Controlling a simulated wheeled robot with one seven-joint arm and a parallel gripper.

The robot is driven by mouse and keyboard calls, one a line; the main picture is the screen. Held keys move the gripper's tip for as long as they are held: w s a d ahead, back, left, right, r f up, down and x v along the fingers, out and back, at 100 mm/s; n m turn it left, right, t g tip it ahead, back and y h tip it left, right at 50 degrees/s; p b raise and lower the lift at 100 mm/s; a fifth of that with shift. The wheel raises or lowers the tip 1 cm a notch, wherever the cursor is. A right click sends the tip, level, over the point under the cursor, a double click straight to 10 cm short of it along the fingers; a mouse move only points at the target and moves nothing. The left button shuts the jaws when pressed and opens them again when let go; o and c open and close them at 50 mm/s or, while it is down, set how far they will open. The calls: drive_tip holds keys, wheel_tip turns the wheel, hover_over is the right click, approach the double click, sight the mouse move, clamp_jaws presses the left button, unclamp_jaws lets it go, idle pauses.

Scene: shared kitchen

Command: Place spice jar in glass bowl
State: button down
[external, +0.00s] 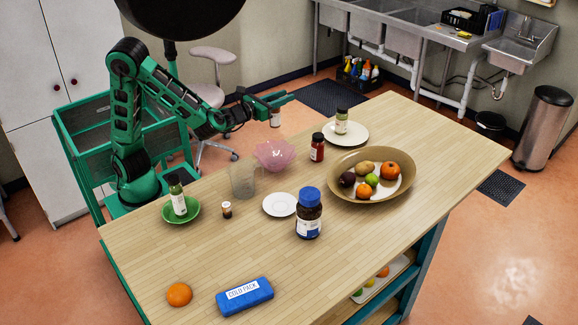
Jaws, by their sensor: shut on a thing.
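My gripper (277,99) is above the far edge of the table, behind the pink glass bowl (275,155). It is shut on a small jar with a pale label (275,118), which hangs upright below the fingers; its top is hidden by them. The held jar is above and behind the bowl in the picture, apart from it. The bowl has a wavy rim and looks empty.
A clear pitcher (242,181), a white saucer (279,205) and a blue-lidded jar (308,218) stand near the bowl. A wide fruit bowl (340,185) is at right. A green bowl (194,214) holds another jar. An orange (179,294) and cold pack (245,297) lie in front.

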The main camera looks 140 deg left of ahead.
sight(278, 115)
drive_tip(key=shift+w+d+f, duration=0.45)
drive_tip(key=shift+w+f, duration=0.75)
drive_tip(key=shift+f, duration=0.2)
drive_tip(key=shift+w+d+f, duration=0.45)
drive_tip(key=shift+w+f, duration=0.7)
drive_tip(key=shift+f, duration=0.3)
drive_tip(key=shift+w+d+f, duration=0.45)
drive_tip(key=shift+w+f, duration=0.75)
drive_tip(key=shift+f, duration=0.2)
drive_tip(key=shift+s+f, duration=0.1)
drive_tip(key=shift+f, duration=0.55)
drive_tip(key=c, duration=1.4)
unclamp_jaws()
drive_tip(key=shift+d+f, duration=0.1)
drive_tip(key=shift+f, duration=0.1)
drive_tip(key=shift+o, duration=0.2)
drive_tip(key=shift+r, duration=0.1)
drive_tip(key=shift+w+r, duration=0.2)
drive_tip(key=shift+r, duration=0.3)
drive_tip(key=d, duration=0.5)
wheel_tip(278, 115, up, 8)
drive_tip(key=shift+s+a+f, duration=0.1)
drive_tip(key=shift+s+f, duration=0.05)
drive_tip(key=shift+f, duration=0.1)
